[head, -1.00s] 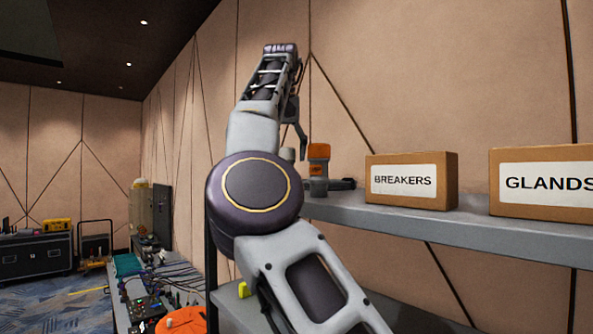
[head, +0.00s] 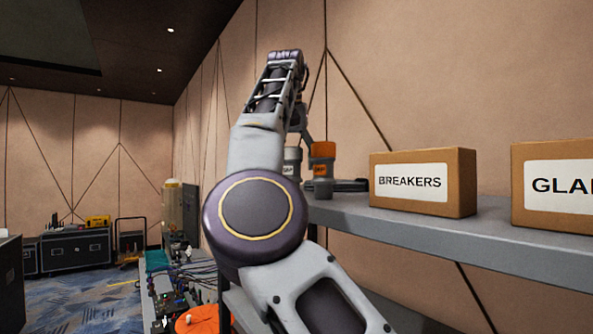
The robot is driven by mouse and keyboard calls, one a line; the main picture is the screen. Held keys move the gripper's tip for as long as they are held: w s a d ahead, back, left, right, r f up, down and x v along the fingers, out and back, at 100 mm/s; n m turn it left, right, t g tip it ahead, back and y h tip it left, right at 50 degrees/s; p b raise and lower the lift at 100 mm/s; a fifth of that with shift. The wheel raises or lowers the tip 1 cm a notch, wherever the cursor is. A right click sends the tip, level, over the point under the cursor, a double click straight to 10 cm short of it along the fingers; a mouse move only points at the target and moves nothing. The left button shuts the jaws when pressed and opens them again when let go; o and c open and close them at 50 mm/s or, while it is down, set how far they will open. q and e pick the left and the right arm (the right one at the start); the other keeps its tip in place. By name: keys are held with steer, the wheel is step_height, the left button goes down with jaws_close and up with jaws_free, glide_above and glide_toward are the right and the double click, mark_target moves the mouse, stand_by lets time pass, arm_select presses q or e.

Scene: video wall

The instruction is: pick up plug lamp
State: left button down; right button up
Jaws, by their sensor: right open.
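Two small plug-like items stand upright on the grey shelf beyond my arm: an orange-topped one with a grey lower part (head: 323,151) and a grey-white one (head: 292,160) to its left. Both carry small labels that I cannot read for sure, so I cannot tell which is the plug lamp. My right gripper (head: 303,132) is open, seen from behind and partly hidden by my own arm. Its visible finger hangs just above and in front of the two plugs, and it holds nothing that I can see. My left gripper is out of view.
The grey shelf (head: 430,224) runs to the right, with a BREAKERS box (head: 423,184) and another labelled box (head: 555,186) on it. A dark flat item (head: 350,185) lies beside the plugs. Below left are a cluttered bench and an orange round thing (head: 203,320).

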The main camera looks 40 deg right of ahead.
steer(key=shift+w+a, duration=0.15)
steer(key=shift+a, duration=0.15)
steer(key=shift+d, duration=0.3)
steer(key=c, duration=0.6)
steer(key=shift+a, duration=0.15)
steer(key=c, duration=0.7)
steer(key=shift+o, duration=0.2)
steer(key=shift+s+d+r, duration=0.15)
steer(key=shift+s+d, duration=0.05)
